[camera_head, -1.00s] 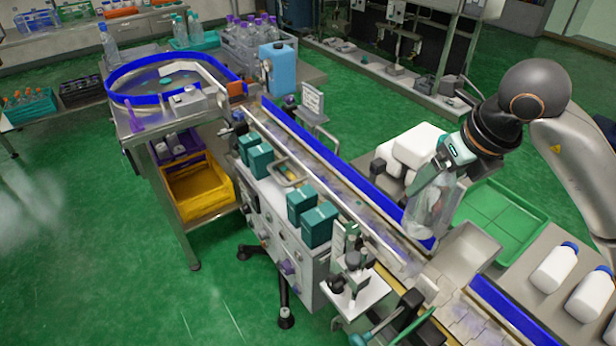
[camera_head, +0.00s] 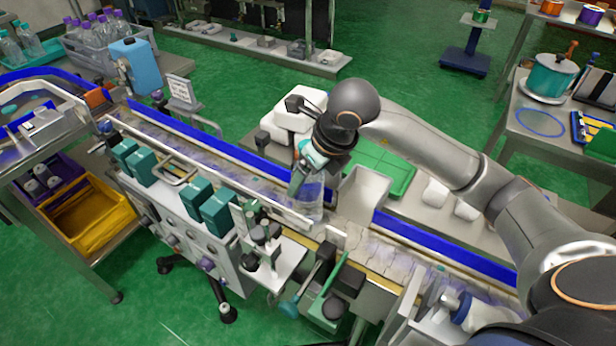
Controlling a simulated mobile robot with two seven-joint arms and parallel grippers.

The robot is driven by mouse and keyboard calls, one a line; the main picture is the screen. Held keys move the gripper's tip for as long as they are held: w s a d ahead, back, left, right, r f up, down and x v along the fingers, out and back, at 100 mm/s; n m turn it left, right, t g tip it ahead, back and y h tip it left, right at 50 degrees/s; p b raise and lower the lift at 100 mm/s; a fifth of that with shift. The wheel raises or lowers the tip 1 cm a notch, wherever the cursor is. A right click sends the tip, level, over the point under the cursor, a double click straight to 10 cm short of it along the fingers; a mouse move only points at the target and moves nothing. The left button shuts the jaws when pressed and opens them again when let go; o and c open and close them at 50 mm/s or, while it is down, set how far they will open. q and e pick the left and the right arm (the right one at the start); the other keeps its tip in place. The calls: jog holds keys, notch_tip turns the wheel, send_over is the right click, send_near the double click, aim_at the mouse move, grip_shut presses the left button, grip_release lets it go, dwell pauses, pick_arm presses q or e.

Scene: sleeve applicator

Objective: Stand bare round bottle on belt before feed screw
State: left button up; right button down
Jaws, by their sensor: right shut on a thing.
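A clear round bottle (camera_head: 308,196) hangs upright under my right gripper (camera_head: 310,163), which is shut on its upper part. The bottle is over the conveyor belt (camera_head: 238,180), between the blue far rail and the pale near rail. Its base is at or just above the belt; I cannot tell if it touches. The gripper and wrist hide the bottle's top. The feed screw cannot be clearly made out; a fixture with dark and green parts (camera_head: 335,285) stands at the near side of the belt. My left gripper is not in view.
A metal chute (camera_head: 362,192) stands just right of the bottle. A green tray (camera_head: 385,165) and white containers (camera_head: 298,108) lie behind the belt. Teal boxes (camera_head: 217,212) line the near side. A blue-capped bottle (camera_head: 470,310) shows at lower right.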

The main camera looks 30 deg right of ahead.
jog(key=shift+f, duration=0.25)
jog(key=shift+f, duration=0.15)
grip_release()
jog(key=shift+r, duration=0.25)
jog(key=v, duration=1.1)
jog(key=shift+s+r, duration=0.25)
jog(key=shift+r, duration=0.05)
jog(key=shift+d, duration=0.1)
